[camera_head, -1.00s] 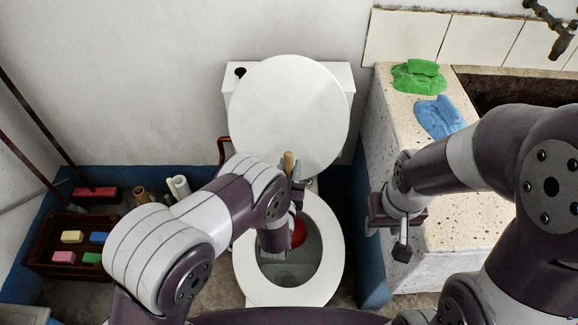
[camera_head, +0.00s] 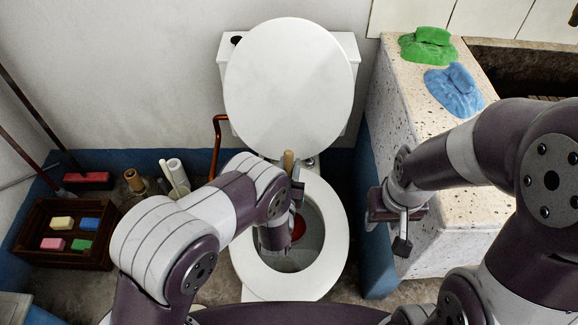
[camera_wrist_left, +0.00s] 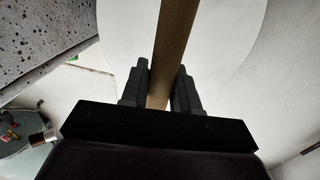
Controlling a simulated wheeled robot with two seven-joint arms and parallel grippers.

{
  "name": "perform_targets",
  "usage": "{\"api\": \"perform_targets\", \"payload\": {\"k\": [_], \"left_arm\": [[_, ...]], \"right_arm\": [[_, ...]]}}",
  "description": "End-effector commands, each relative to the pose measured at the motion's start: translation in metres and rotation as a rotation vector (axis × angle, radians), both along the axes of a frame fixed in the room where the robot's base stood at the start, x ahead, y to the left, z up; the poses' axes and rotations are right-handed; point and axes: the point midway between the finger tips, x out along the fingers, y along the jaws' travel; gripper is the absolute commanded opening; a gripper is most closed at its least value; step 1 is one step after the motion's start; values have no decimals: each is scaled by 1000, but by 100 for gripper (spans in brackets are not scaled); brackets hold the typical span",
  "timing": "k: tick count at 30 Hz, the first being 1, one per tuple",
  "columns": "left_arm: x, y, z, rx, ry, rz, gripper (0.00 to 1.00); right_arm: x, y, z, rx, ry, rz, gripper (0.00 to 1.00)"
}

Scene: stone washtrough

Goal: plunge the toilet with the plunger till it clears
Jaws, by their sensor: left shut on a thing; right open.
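The white toilet (camera_head: 336,235) stands in the middle of the head view with its lid (camera_head: 285,85) raised against the tank. The plunger's red cup (camera_head: 298,228) shows inside the bowl, partly hidden behind my left arm. Its wooden handle (camera_head: 288,160) sticks up above my left gripper (camera_head: 294,192). In the left wrist view the handle (camera_wrist_left: 172,50) runs between the two dark fingers, and the left gripper (camera_wrist_left: 160,90) is shut on it. Whether the cup touches the bowl's bottom I cannot tell. My right gripper (camera_head: 402,225) is open and empty beside the stone trough.
The speckled stone washtrough (camera_head: 450,225) stands at the right, with a green cloth (camera_head: 428,48) and a blue cloth (camera_head: 454,90) on its edge. A wooden crate (camera_head: 35,255) with coloured sponges and a red brush (camera_head: 86,180) are at the left.

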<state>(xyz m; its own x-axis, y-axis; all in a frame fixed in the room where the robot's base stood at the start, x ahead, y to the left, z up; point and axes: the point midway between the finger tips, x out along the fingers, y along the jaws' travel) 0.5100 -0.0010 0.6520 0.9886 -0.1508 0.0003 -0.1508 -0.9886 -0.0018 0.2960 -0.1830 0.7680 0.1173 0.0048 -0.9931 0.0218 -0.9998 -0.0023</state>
Motion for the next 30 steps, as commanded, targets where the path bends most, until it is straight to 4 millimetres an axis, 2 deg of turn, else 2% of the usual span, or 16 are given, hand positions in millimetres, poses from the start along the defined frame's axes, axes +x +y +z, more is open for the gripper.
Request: {"api": "perform_targets", "payload": {"k": [8, 30], "left_arm": [[0, 0, -3, -1, -3, 0, 0], [0, 0, -60, -1, -3, 0, 0]], "right_arm": [[0, 0, -3, 0, 0, 0, 43], [0, 0, -53, 0, 0, 0, 43]]}}
